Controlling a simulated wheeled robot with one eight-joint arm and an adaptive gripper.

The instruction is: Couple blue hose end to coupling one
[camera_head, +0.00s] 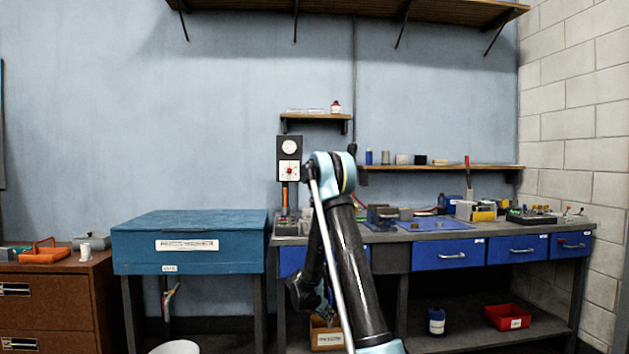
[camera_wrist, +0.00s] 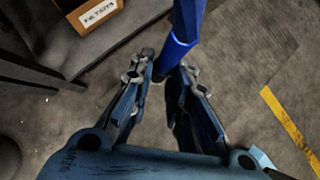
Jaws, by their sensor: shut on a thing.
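In the wrist view my gripper (camera_wrist: 167,68) is shut on the blue hose end (camera_wrist: 177,48), a bright blue tube with a wider collar between the fingertips. The tube runs up out of the top of that view. In the head view my gripper (camera_head: 326,312) hangs low in front of the workbench, partly hidden by my own arm. The blue hose cannot be made out clearly there. I cannot pick out coupling one in either view. Small coloured pieces (camera_head: 170,292) hang under the blue cabinet, too small to identify.
A labelled box (camera_wrist: 97,16) stands on the lower shelf close to my gripper; it also shows in the head view (camera_head: 327,338). The blue cabinet (camera_head: 190,222) stands left of the workbench (camera_head: 430,234). A red bin (camera_head: 508,317) sits on the lower shelf. A yellow line (camera_wrist: 288,125) marks open floor.

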